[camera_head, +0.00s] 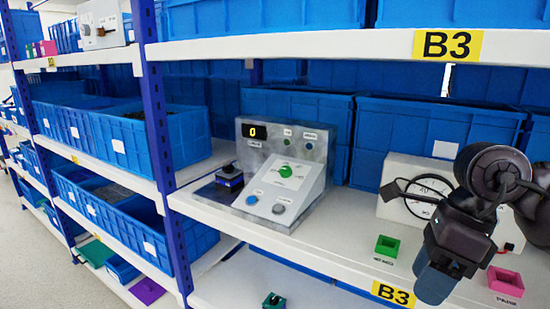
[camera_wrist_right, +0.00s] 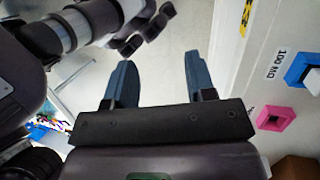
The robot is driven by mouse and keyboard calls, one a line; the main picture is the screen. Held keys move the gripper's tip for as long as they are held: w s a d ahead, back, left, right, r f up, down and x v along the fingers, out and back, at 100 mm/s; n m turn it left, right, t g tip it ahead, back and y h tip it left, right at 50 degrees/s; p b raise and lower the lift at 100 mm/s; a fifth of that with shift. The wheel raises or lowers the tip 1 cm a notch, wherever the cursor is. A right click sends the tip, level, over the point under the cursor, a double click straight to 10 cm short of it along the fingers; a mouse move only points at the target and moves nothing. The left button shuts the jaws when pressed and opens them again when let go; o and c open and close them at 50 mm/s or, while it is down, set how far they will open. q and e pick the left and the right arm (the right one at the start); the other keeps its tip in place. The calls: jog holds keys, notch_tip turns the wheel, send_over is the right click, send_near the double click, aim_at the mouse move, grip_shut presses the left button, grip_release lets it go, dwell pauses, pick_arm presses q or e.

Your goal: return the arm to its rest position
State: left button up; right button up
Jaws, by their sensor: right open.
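My right gripper (camera_head: 436,284) hangs at the front right of the shelf in the head view, its blue fingers pointing down beside the shelf edge. In the right wrist view its two blue fingers (camera_wrist_right: 158,80) are spread apart with nothing between them. The grey control panel (camera_head: 285,175) stands on the middle shelf to the left, apart from the gripper. It has a green round knob (camera_head: 286,171), a lit display reading 0 (camera_head: 257,132) and several buttons. My left gripper does not show in the head view.
A green square holder (camera_head: 387,246) and a pink one (camera_head: 505,282) sit at the shelf front, close to the gripper. Blue bins (camera_head: 436,135) line the back. Open floor (camera_head: 35,262) shows at left.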

jog(key=s+a+r+m+y, duration=0.2)
jog(key=a+m+y, duration=0.1)
jog(key=a+y, duration=0.35)
jog(key=s+a+r+m+y, duration=0.1)
jog(key=a+m+y, duration=0.1)
jog(key=a+y, duration=0.5)
jog(key=w+d+f+m+t+h, duration=0.1)
jog(key=w+d+m+t+h, duration=0.3)
jog(key=m+t, duration=0.7)
jog(key=w+d+f+m+t, duration=0.15)
jog(key=d+m+t, duration=0.35)
jog(key=m+t, duration=0.55)
jog(key=d+f+m+g+h, duration=0.1)
jog(key=d+f+m+h, duration=0.6)
jog(key=m+h, duration=0.45)
jog(key=s+d+f+m+g+h, duration=0.2)
jog(key=s+f+m+g, duration=0.25)
jog(key=f, duration=0.45)
jog(key=s+d+f+m+g+h, duration=0.25)
jog(key=s+f+g, duration=0.3)
jog(key=f, duration=0.35)
jog(key=s+f+m+g+y, duration=0.25)
jog(key=s+f+g, duration=0.35)
jog(key=s, duration=0.6)
jog(key=w+a+f+t, duration=0.1)
jog(key=w+f+t, duration=0.6)
jog(key=f, duration=0.3)
jog(key=shift+w+t, duration=0.3)
jog(key=shift+t, duration=0.15)
